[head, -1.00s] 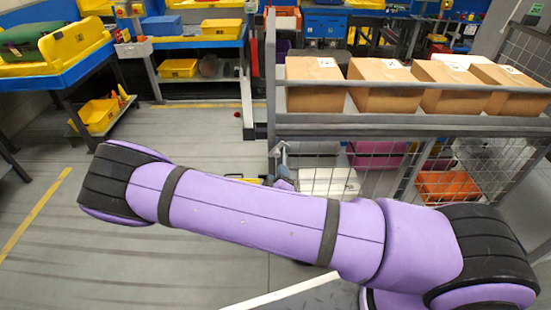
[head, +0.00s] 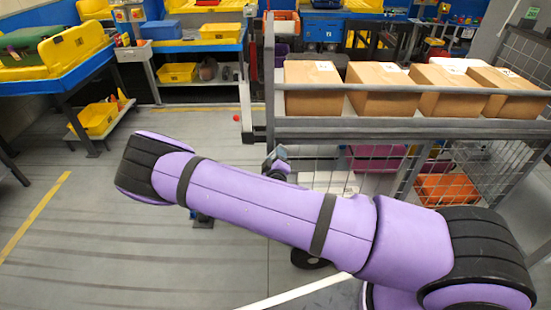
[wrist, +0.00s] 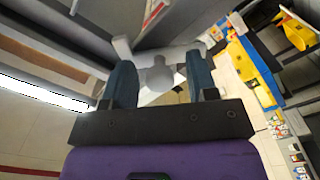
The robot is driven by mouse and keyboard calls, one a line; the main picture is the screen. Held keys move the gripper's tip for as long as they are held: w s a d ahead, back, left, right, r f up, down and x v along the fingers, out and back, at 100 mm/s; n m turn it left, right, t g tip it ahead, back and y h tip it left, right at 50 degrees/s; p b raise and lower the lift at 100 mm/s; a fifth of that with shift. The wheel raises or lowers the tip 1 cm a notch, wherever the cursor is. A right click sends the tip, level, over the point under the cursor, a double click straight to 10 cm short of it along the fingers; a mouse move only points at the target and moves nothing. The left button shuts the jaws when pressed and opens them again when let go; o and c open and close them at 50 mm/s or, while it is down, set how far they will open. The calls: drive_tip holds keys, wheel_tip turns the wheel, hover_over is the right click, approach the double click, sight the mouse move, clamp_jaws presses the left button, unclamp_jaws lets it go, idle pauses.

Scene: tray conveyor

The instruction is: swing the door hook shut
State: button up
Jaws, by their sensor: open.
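My gripper (wrist: 160,64) shows in the wrist view with its two blue fingers apart. A pale grey metal piece with a rounded boss (wrist: 158,76) lies at and between the fingertips; it looks like the door hook, but I cannot be sure. I cannot tell whether the fingers touch it. In the head view my purple arm stretches across the front, and a small dark end part shows just above it, beside the grey frame post (head: 269,80). The hook cannot be made out in the head view.
A grey rack with mesh sides holds several cardboard boxes (head: 313,90) on its upper level and an orange bin (head: 446,189) below. Blue and yellow workbenches with a yellow bin (head: 177,73) stand at the back left. The floor (head: 70,225) at left is clear.

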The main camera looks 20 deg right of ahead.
clamp_jaws()
drive_tip(key=shift+d+m, duration=0.1)
drive_tip(key=shift+m, duration=0.3)
drive_tip(key=m, duration=0.3)
drive_tip(key=d+f+m, duration=0.1)
drive_tip(key=shift+s+f+m, duration=0.1)
drive_tip(key=shift+m, duration=0.2)
drive_tip(key=m, duration=0.1)
drive_tip(key=f+m, duration=0.1)
drive_tip(key=m, duration=0.3)
drive_tip(key=shift+f, duration=0.25)
idle(0.4)
unclamp_jaws()
